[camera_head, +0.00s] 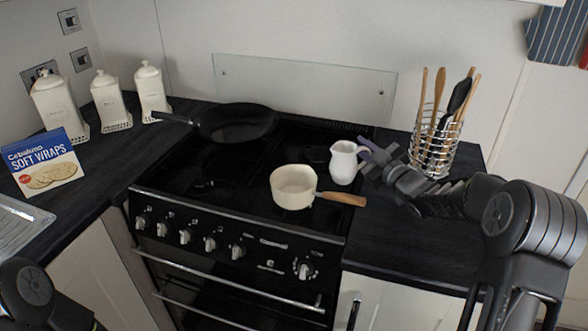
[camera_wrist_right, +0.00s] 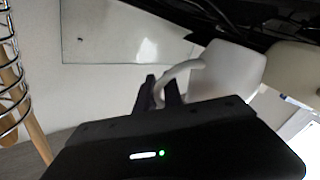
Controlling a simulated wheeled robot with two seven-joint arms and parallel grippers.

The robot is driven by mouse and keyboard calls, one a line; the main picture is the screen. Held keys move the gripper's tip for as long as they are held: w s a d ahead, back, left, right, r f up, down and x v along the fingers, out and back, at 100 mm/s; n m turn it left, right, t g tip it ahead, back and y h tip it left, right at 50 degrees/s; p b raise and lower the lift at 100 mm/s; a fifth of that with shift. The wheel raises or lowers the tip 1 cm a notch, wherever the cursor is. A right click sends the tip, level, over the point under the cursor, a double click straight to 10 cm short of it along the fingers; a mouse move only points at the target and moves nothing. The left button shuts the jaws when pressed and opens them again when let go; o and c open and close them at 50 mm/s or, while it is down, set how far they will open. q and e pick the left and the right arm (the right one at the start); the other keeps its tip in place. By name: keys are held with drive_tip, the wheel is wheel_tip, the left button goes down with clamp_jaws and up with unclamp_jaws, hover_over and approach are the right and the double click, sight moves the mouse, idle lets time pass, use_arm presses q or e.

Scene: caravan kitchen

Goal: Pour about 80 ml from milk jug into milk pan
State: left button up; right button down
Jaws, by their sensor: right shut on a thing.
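The white milk jug (camera_head: 344,163) is upright at the right side of the black cooker top, just behind the pan's handle. My right gripper (camera_head: 366,152) is shut on the jug's handle, coming in from the right. In the right wrist view the gripper's fingers (camera_wrist_right: 160,92) close around the handle of the jug (camera_wrist_right: 228,70). I cannot tell whether the jug touches the surface. The cream milk pan (camera_head: 292,188), with a wooden handle (camera_head: 342,198) pointing right, sits on the front of the cooker, left of the jug. The jug's contents are hidden. My left gripper is out of view.
A black frying pan (camera_head: 237,123) sits at the back left of the cooker. A wire utensil holder (camera_head: 433,155) stands behind my right arm, near the gripper. White canisters (camera_head: 110,99) and a soft wraps box (camera_head: 43,163) stand on the left worktop.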

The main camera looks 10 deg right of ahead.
sight(346, 152)
drive_tip(key=a+r+n, duration=0.1)
drive_tip(key=a+n, duration=0.1)
drive_tip(key=a+r+n+g+p, duration=0.1)
drive_tip(key=a+r+n, duration=0.1)
drive_tip(key=shift+s+a+r+h, duration=0.1)
drive_tip(key=shift+a+h, duration=0.1)
drive_tip(key=shift+h, duration=0.1)
drive_tip(key=a+r+n, duration=0.2)
drive_tip(key=shift+a+n, duration=0.3)
drive_tip(key=shift+a, duration=0.1)
drive_tip(key=shift+a+r+n+h+p, duration=0.45)
drive_tip(key=shift+a+r+n, duration=0.2)
drive_tip(key=shift+r+n, duration=0.35)
drive_tip(key=shift+a+n+g, duration=0.1)
drive_tip(key=shift+n+g, duration=0.2)
drive_tip(key=shift+n, duration=0.1)
drive_tip(key=shift+a+r, duration=0.2)
drive_tip(key=shift+r, duration=0.05)
drive_tip(key=shift+a+r+n, duration=0.1)
drive_tip(key=shift+a+n, duration=0.05)
drive_tip(key=shift+n, duration=0.25)
drive_tip(key=shift+a+r+n+h, duration=0.25)
drive_tip(key=shift+r+n+h, duration=0.05)
drive_tip(key=shift+n+h, duration=0.1)
